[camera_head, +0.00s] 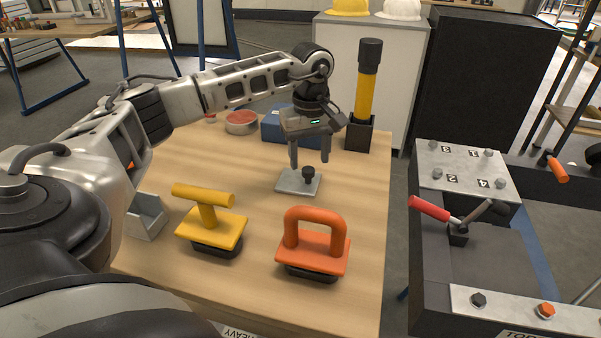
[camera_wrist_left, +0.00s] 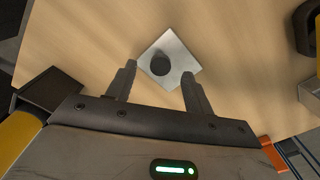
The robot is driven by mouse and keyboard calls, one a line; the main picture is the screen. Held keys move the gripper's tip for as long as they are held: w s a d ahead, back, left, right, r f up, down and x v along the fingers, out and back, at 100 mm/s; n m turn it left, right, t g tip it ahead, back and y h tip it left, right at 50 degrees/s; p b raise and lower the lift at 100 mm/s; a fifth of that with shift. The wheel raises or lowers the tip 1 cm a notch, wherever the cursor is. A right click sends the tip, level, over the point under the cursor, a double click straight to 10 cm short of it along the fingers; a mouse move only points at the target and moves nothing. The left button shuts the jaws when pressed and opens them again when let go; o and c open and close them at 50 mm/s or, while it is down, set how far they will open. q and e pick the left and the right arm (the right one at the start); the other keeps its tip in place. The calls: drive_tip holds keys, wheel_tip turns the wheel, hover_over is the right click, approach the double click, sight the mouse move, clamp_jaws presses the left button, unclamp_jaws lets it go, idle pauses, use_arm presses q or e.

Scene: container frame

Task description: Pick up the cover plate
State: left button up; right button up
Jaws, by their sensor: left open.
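The cover plate (camera_head: 289,184) is a small flat metal square with a black knob (camera_head: 308,172) standing on it. It lies on the wooden table (camera_head: 362,200). My left gripper (camera_head: 309,160) is open and points down just above the plate, fingers around the knob's sides but higher up. In the left wrist view the plate (camera_wrist_left: 181,62) lies ahead of the two spread fingertips (camera_wrist_left: 158,68), with its knob (camera_wrist_left: 160,64) between them. Nothing is held. My right gripper is not in view.
A yellow-handled tool (camera_head: 208,222) and an orange-handled tool (camera_head: 314,246) stand on the front of the table. A blue box (camera_head: 277,126), a round red-topped tin (camera_head: 241,121) and a yellow cylinder in a black holder (camera_head: 365,95) stand behind. A dark fixture with a numbered plate (camera_head: 464,170) is at right.

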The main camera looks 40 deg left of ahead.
sight(309, 169)
use_arm(q)
wheel_tip(309, 169, down, 5)
drive_tip(key=shift+a+r, duration=0.1)
clamp_jaws()
idle(0.3)
drive_tip(key=shift+r, duration=0.55)
wheel_tip(309, 169, up, 2)
drive_tip(key=shift+r, duration=0.2)
drive_tip(key=s+d+r, duration=0.9)
drive_tip(key=d, duration=0.1)
drive_tip(key=shift+s+d+r, duration=0.15)
drive_tip(key=shift+s+r, duration=0.1)
